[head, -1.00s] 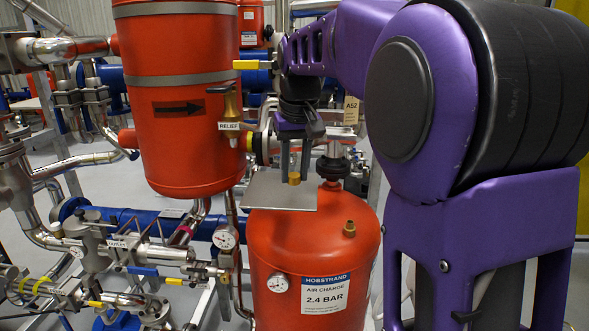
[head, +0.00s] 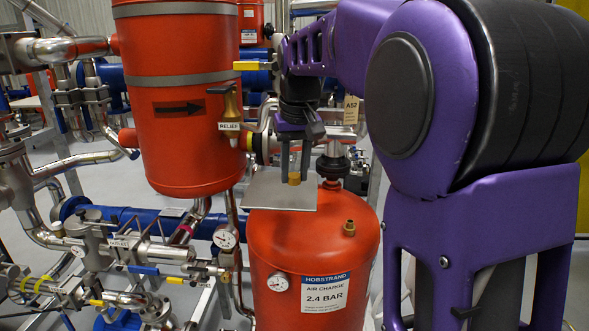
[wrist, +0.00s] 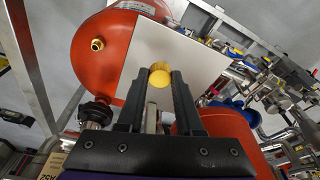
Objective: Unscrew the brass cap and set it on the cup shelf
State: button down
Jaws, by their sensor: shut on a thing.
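The brass cap (head: 294,178) is between my gripper's fingertips, over the flat grey shelf plate (head: 262,190). My gripper (head: 295,174) points down and is shut on the cap. The cap's underside is at or very near the plate; I cannot tell whether it touches. In the wrist view the cap (wrist: 160,77) sits between the fingertips (wrist: 160,72), with the pale plate (wrist: 172,50) behind it. A bare brass fitting (head: 349,228) stands on top of the red air charge vessel (head: 315,255), to the right of the plate; it also shows in the wrist view (wrist: 97,44).
A larger red tank (head: 180,140) stands at the left behind the plate. A dark fitting (head: 332,165) is just right of my fingers. Pipes and gauges crowd the left.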

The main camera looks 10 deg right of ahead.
jog(key=shift+f, duration=0.1)
jog(key=shift+f+b, duration=0.45)
jog(key=shift+f, duration=0.25)
jog(key=shift+f, duration=0.15)
jog(key=shift+f+b, duration=0.45)
jog(key=shift+f, duration=0.25)
jog(key=shift+f, duration=0.1)
dwell(0.5)
jog(key=shift+c, duration=0.8)
grip_release()
